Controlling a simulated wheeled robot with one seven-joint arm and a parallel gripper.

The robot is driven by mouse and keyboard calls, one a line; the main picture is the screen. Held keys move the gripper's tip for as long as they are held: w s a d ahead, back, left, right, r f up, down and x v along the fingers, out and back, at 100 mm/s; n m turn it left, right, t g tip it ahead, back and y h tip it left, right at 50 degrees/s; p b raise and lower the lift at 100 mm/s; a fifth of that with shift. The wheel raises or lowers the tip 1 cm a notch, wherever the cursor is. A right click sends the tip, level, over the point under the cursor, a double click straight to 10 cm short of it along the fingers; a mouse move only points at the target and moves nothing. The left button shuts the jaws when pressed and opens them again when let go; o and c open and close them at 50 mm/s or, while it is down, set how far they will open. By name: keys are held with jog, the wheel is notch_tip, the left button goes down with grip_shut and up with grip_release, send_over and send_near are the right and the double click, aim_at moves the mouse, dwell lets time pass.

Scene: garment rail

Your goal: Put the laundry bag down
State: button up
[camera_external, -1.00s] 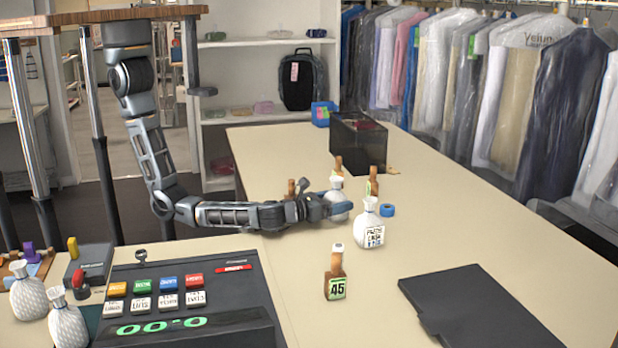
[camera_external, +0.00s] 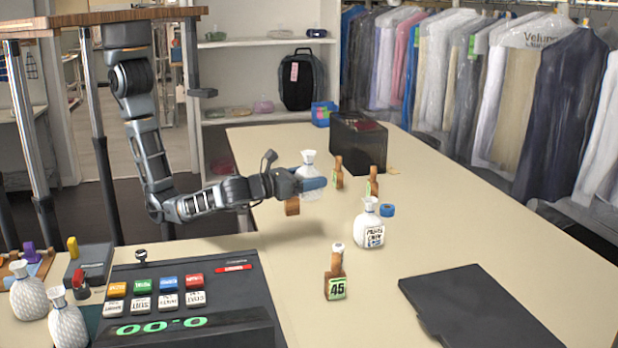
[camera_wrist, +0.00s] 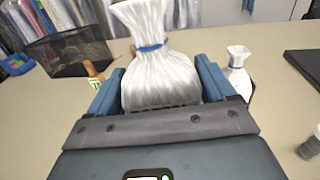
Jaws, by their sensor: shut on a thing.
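A white laundry bag (camera_external: 308,166) with a tied neck is held between the blue fingers of my gripper (camera_external: 312,184). In the wrist view the bag (camera_wrist: 160,75) fills the space between the two fingers (camera_wrist: 158,92), and a blue tie circles its neck. The bag is upright and appears to be above the counter (camera_external: 440,260). A second white bag (camera_external: 369,228) with printed black lettering stands on the counter to the right of my gripper; it also shows in the wrist view (camera_wrist: 238,75).
Brown numbered tags stand nearby: one (camera_external: 338,175) just right of my gripper, one (camera_external: 372,183) farther right, and the 45 tag (camera_external: 335,275) in front. A dark bin (camera_external: 357,145) stands behind. Clear counter lies between.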

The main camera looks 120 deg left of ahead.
jog(key=shift+s+d+r, duration=0.1)
jog(key=shift+d+r, duration=0.1)
jog(key=shift+d, duration=0.15)
jog(key=s+d+m+t+h, duration=0.2)
jog(key=d+m+t+h, duration=0.1)
jog(key=d, duration=0.7)
jog(key=s+d+m+t+h, duration=0.2)
jog(key=d+m+t+h, duration=0.1)
jog(key=d, duration=0.7)
jog(key=s+d+m+t+h, duration=0.1)
jog(key=s+d+m+h, duration=0.2)
jog(key=s+d+h, duration=0.4)
jog(key=s+d+m+t+h, duration=0.15)
jog(key=s+d, duration=0.35)
jog(key=d, duration=0.5)
jog(key=shift+m+h, duration=0.25)
jog(key=shift+m, duration=0.2)
jog(key=w+a+f, duration=0.2)
jog(key=a, duration=0.1)
jog(key=w+a+f, duration=0.2)
jog(key=w, duration=0.1)
jog(key=w+a+f+p, duration=0.1)
jog(key=w+a+f, duration=0.1)
jog(key=w+a, duration=0.1)
jog(key=shift+w+a+f, duration=0.25)
jog(key=shift+a+f, duration=0.05)
jog(key=shift+f, duration=0.05)
jog(key=shift+f+b, duration=0.45)
jog(key=shift+f, duration=1.6)
